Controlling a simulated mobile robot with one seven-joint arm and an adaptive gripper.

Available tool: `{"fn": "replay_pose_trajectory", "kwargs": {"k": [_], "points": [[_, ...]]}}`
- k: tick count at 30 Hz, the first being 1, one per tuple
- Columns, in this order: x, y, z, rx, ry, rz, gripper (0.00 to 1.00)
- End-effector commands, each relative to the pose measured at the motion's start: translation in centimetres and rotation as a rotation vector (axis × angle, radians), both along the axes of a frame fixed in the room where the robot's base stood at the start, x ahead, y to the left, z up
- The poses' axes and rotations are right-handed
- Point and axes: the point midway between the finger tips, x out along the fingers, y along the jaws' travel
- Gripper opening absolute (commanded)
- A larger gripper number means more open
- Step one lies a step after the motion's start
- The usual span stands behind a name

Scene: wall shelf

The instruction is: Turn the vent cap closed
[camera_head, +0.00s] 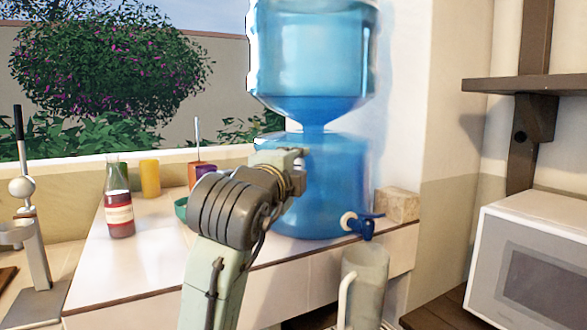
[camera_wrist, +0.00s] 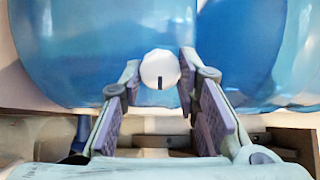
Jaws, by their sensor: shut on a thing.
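The vent cap (camera_wrist: 160,66) is a small round white knob with a short dark mark, upright on its lower half. It sits on the front of the blue water dispenser (camera_wrist: 75,60), between the tips of my gripper (camera_wrist: 159,80), which is shut on it, one finger at each side. In the head view the dispenser (camera_head: 335,185) stands on a white counter.
A blue tap (camera_head: 362,226) sticks out low on the dispenser, above a clear pitcher (camera_head: 365,275). A red-labelled bottle (camera_head: 119,215), a yellow cup (camera_head: 150,178) and other cups stand on the counter (camera_head: 130,272) to the left. A white microwave (camera_head: 535,260) is at right under a wall shelf (camera_head: 545,84).

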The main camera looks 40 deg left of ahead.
Motion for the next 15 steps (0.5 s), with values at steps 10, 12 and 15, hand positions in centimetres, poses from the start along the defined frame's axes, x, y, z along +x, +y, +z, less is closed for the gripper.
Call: {"fn": "replay_pose_trajectory", "kwargs": {"k": [10, 12, 15], "points": [[0.03, -0.09, 0.02, 0.006, 0.003, -0.001, 0.01], [0.03, -0.1, 0.02, 0.006, 0.003, -0.001, 0.3], [0.03, -0.09, 0.01, 0.006, 0.002, -0.001, 0.37]]}}
